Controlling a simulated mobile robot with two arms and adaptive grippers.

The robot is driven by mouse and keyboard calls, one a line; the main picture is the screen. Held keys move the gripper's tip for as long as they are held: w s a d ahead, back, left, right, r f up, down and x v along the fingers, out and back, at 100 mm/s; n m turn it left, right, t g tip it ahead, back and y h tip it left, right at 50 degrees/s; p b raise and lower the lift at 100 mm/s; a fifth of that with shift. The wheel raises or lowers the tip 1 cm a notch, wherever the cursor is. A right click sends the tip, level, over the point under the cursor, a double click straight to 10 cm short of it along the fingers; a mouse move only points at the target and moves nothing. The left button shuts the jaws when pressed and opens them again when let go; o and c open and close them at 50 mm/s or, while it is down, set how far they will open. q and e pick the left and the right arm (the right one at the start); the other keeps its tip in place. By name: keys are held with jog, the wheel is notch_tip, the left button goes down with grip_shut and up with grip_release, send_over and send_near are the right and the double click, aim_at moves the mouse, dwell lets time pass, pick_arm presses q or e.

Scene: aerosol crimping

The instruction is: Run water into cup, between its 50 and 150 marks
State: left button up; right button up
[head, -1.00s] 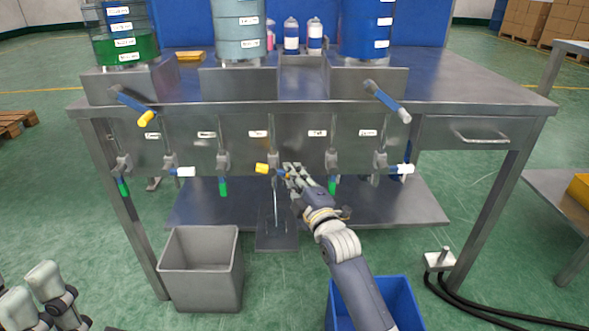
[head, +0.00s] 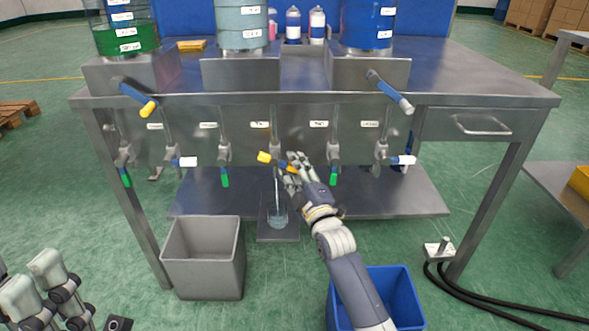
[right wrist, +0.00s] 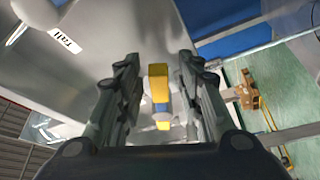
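A clear cup (head: 278,218) stands on a dark plate below the middle tap, and a thin stream of water (head: 276,188) runs down to it. Pale blue water shows in the cup; its marks are too small to read. The tap's lever with a yellow end (head: 264,157) is tilted, its yellow end to the left. My right gripper (head: 291,166) is at this lever. In the right wrist view its fingers (right wrist: 158,85) stand apart either side of the yellow lever, with gaps visible. My left gripper (head: 32,275) is low at the left, its two fingers apart, away from the bench.
Other taps with green, white and blue handles line the bench front. A grey bin (head: 203,258) stands on the floor at left and a blue bin (head: 392,291) under my right arm. A drawer (head: 465,126) is at right. Tanks stand on the bench top (head: 465,75).

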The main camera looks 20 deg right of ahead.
jog(key=shift+s, duration=0.1)
jog(key=s+f, duration=0.2)
jog(key=s, duration=0.9)
jog(key=shift+s+d, duration=0.35)
jog(key=shift+d, duration=0.1)
